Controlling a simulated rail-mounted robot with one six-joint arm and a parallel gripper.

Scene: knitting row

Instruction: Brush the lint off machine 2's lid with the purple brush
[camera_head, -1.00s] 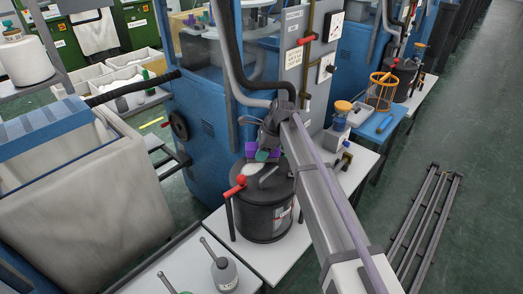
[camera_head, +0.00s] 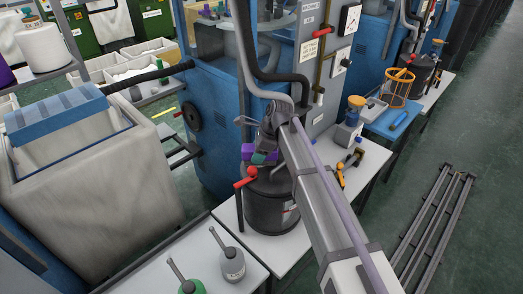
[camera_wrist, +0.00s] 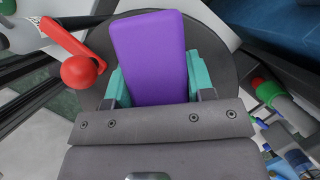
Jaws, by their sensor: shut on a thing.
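The purple brush (camera_wrist: 148,55) is held between the teal fingers of my gripper (camera_wrist: 158,80). In the head view the brush (camera_head: 248,152) and my gripper (camera_head: 262,158) are over the left part of the dark round lid of a black drum (camera_head: 270,208). The dark lid (camera_wrist: 222,60) lies behind the brush in the wrist view. A red-knobbed handle (camera_head: 251,172) is close to the brush at the lid's left side. The brush and arm hide much of the lid. I cannot tell whether the brush touches it, and I see no clear lint now.
The drum stands on a white table beside a blue machine (camera_head: 215,125). Grey and black hoses (camera_head: 245,60) hang close behind my gripper. Bottles (camera_head: 230,262) stand on the front table. A blue tray (camera_head: 398,120) with an orange cage is at the right.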

